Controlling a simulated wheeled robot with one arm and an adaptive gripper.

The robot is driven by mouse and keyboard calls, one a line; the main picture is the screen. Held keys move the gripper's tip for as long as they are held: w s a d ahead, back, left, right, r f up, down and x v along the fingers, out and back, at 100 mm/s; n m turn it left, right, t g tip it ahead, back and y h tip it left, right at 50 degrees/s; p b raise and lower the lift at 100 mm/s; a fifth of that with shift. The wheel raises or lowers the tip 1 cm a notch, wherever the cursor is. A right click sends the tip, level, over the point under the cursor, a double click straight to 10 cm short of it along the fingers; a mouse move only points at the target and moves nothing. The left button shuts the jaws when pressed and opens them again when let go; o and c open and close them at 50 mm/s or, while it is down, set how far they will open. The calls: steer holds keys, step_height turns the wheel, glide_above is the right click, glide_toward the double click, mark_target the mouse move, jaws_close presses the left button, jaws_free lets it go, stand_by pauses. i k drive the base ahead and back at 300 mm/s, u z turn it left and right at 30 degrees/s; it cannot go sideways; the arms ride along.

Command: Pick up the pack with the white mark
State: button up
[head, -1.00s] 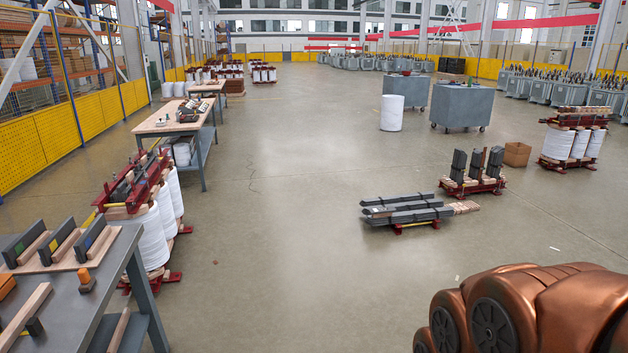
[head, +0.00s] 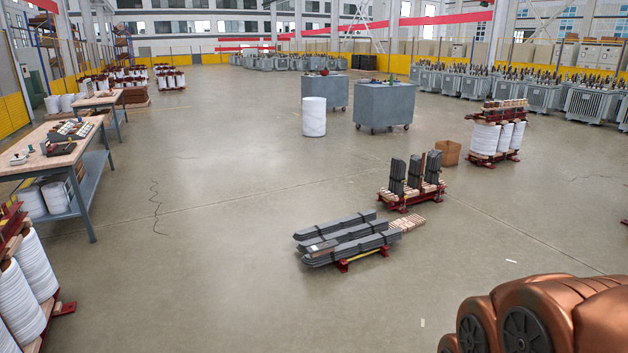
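Dark grey bundles of long flat sheets (head: 345,238) lie on a low red support on the floor at the middle. A small pale patch shows on the near bundle; I cannot tell whether it is the white mark. Behind them, three dark upright packs (head: 397,178) stand on a red frame (head: 405,203); no white mark can be made out on them. My gripper is out of view. Only copper-coloured parts of my arm show at the lower right.
A workbench (head: 62,145) and white coils (head: 35,268) on a red frame stand at the left. Grey wheeled cabinets (head: 385,105), a white drum (head: 314,117), a cardboard box (head: 448,152) and another coil set (head: 485,139) stand farther back.

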mark_target(328, 245)
steer(key=z, duration=0.05)
steer(key=i, duration=1.95)
steer(key=u, duration=0.35)
steer(key=i, duration=1.8)
steer(key=u, duration=0.45)
steer(key=i, duration=0.8)
steer(key=u, duration=0.15)
